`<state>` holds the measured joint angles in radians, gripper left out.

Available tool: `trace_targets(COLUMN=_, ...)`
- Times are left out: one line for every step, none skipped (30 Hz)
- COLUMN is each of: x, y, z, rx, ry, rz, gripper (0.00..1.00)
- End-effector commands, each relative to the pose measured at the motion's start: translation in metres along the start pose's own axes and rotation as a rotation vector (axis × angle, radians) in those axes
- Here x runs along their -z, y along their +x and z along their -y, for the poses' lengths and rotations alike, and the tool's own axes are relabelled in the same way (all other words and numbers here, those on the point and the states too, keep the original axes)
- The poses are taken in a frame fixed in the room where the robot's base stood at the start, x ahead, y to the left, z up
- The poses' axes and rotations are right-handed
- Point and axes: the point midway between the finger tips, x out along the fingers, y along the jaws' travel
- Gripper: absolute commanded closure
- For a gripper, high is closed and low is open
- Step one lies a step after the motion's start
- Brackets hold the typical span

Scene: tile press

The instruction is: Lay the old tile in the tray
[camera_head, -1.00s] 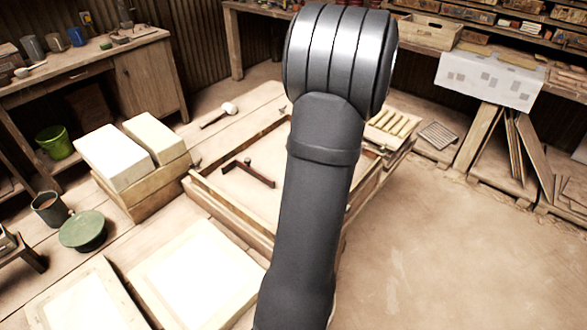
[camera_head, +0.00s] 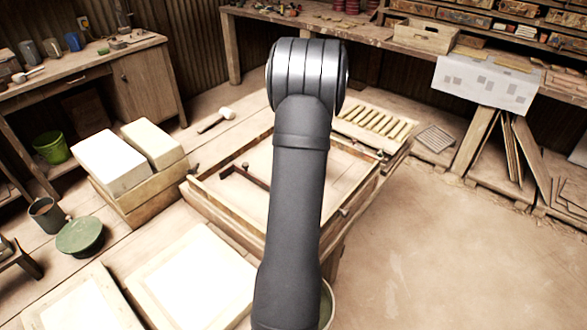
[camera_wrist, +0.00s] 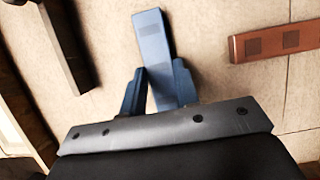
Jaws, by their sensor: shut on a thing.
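In the wrist view, my gripper (camera_wrist: 159,66) has its two dark blue fingers closed on a flat blue-grey tile (camera_wrist: 152,28) with a darker square on it. The tile sticks out past the fingertips, above a pale plank-like surface. A red-brown tile (camera_wrist: 275,42) with dark squares lies to the right, apart from the gripper. I cannot tell from looks which tile is the old one. In the head view my arm hides the gripper and both tiles. A shallow wooden-framed tray (camera_head: 222,212) stands behind the arm, partly covered by it.
A dark angled bar (camera_head: 248,175) lies inside the frame; a dark bar (camera_wrist: 65,45) shows at the wrist view's upper left. A rack of slats (camera_head: 372,120) stands beyond. The floor at right is clear.

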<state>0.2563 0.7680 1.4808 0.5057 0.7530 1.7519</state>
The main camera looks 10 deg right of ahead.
Motion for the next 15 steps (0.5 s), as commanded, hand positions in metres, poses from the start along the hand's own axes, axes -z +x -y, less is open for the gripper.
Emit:
trace_targets(x=0.0001, y=0.0007, z=0.0004, rx=0.002, ry=0.000, rz=0.001, gripper=0.96)
trace_targets(x=0.0000, y=0.0004, z=0.0005, rx=0.002, ry=0.000, rz=0.001, gripper=0.96)
trace_targets(x=-0.0001, y=0.0002, z=0.0005, rx=0.002, ry=0.000, rz=0.001, gripper=0.96)
trace_targets(x=-0.0001, y=0.0001, z=0.0005, rx=0.002, ry=0.000, rz=0.001, gripper=0.96)
trace_targets(x=-0.0001, y=0.0001, z=0.0004, rx=0.002, ry=0.000, rz=0.001, gripper=0.96)
trace_targets(x=0.0000, y=0.0002, z=0.0004, rx=0.002, ry=0.000, rz=0.001, gripper=0.96)
trace_targets(x=0.0001, y=0.0004, z=0.0003, rx=0.001, ry=0.000, rz=0.001, gripper=0.96)
trace_targets(x=0.0004, y=0.0010, z=0.0003, rx=0.001, ry=0.000, rz=0.001, gripper=0.96)
trace_targets(x=0.0009, y=0.0022, z=0.0002, rx=0.001, ry=0.000, rz=0.001, gripper=0.96)
trace_targets(x=0.0013, y=0.0031, z=0.0002, rx=0.001, ry=0.000, rz=0.001, gripper=0.96)
trace_targets(x=0.0011, y=0.0027, z=0.0002, rx=0.001, ry=0.000, rz=0.001, gripper=0.66)
trace_targets(x=0.0011, y=0.0026, z=0.0002, rx=0.001, ry=0.000, rz=0.001, gripper=0.58)
trace_targets(x=0.0011, y=0.0026, z=0.0002, rx=0.001, ry=0.000, rz=0.001, gripper=0.52)
trace_targets(x=0.0011, y=0.0026, z=0.0002, rx=0.001, ry=0.000, rz=0.001, gripper=0.50)
trace_targets(x=0.0011, y=0.0026, z=0.0001, rx=0.001, ry=0.000, rz=0.001, gripper=0.50)
